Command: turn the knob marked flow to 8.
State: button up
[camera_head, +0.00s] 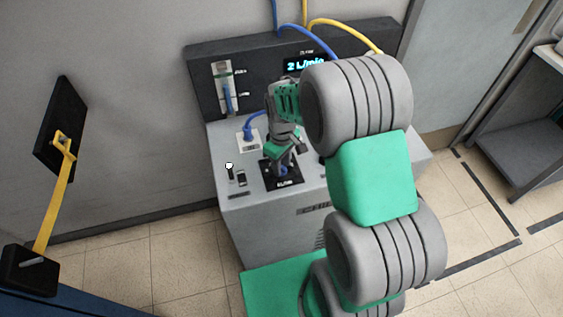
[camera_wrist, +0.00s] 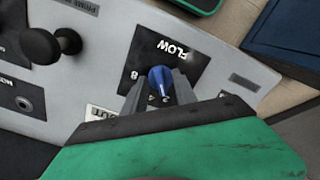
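The blue flow knob (camera_wrist: 160,78) stands on a black plate (camera_wrist: 184,52) marked FLOW, with an 8 printed at its left in the wrist view. A pale pointer line on the knob points toward the bottom of that picture. My gripper (camera_wrist: 158,84) has one finger on each side of the knob, close against it. In the head view my gripper (camera_head: 283,165) is over the plate on top of the grey cabinet (camera_head: 250,215), and the knob is partly hidden. The display (camera_head: 306,64) reads 2 L/min, partly covered by my arm.
A black round knob (camera_wrist: 40,46) stands left of the flow plate in the wrist view. A yellow strap (camera_head: 54,200) hangs at the left.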

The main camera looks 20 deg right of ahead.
grip_shut()
dwell(0.3)
dwell(0.3)
